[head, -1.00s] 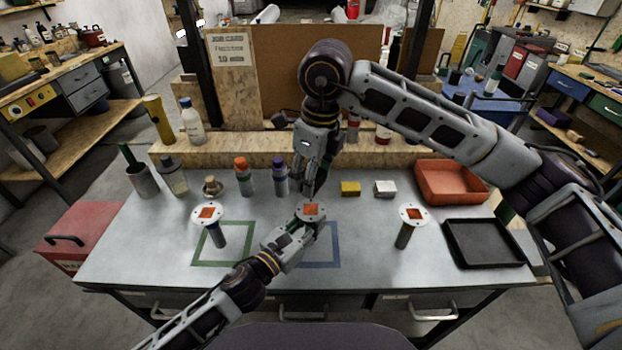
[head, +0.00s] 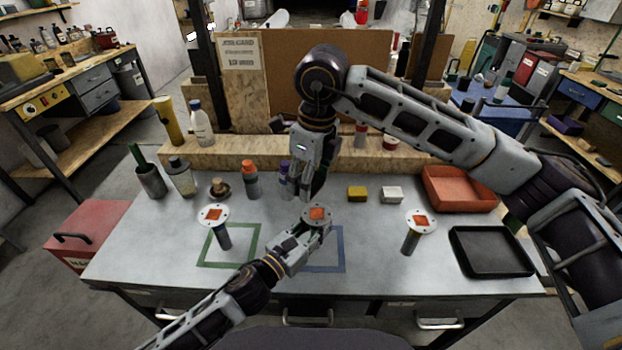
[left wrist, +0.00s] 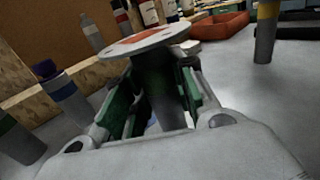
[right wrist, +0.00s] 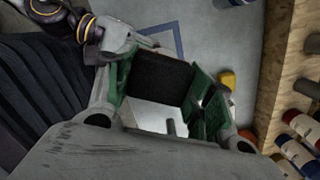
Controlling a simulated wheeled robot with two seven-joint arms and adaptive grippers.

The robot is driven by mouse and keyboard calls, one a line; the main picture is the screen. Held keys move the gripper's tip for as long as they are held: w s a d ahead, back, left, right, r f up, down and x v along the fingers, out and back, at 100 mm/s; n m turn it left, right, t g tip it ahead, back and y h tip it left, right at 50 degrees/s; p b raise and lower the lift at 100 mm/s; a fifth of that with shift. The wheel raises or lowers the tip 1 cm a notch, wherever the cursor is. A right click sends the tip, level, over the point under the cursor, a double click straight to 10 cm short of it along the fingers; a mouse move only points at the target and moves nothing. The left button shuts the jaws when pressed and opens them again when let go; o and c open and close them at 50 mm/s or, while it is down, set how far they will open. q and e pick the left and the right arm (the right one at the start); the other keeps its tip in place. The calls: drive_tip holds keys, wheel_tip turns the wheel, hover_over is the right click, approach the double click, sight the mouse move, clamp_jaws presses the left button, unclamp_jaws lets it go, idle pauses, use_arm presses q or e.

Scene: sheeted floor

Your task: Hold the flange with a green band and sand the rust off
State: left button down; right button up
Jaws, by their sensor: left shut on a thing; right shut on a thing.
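My left gripper (head: 312,228) is shut on the stem of a flange (head: 322,226), holding it upright above the blue square. Its pale disc carries an orange-brown rust patch (head: 317,213); it also shows in the left wrist view (left wrist: 150,42). My right gripper (head: 314,192) is shut on a dark sanding block (right wrist: 160,80), just above and behind the held disc; contact cannot be told.
Bottles with orange (head: 250,180) and purple (head: 286,180) caps stand behind the grippers. A yellow block (head: 357,194) and a white block (head: 391,195) lie to the right. A red tray (head: 458,203) and a black tray (head: 491,270) occupy the table's right end.

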sight(307, 213)
drive_tip(key=shift+f, duration=0.1)
drive_tip(key=shift+f, duration=3.65)
drive_tip(key=shift+d+f, duration=0.35)
drive_tip(key=shift+d, duration=0.25)
drive_tip(key=shift+c, duration=0.3)
drive_tip(key=shift+d, duration=1.4)
drive_tip(key=shift+a+r, duration=0.15)
drive_tip(key=shift+a, duration=1.9)
drive_tip(key=shift+r, duration=4)
drive_tip(key=shift+f, duration=0.25)
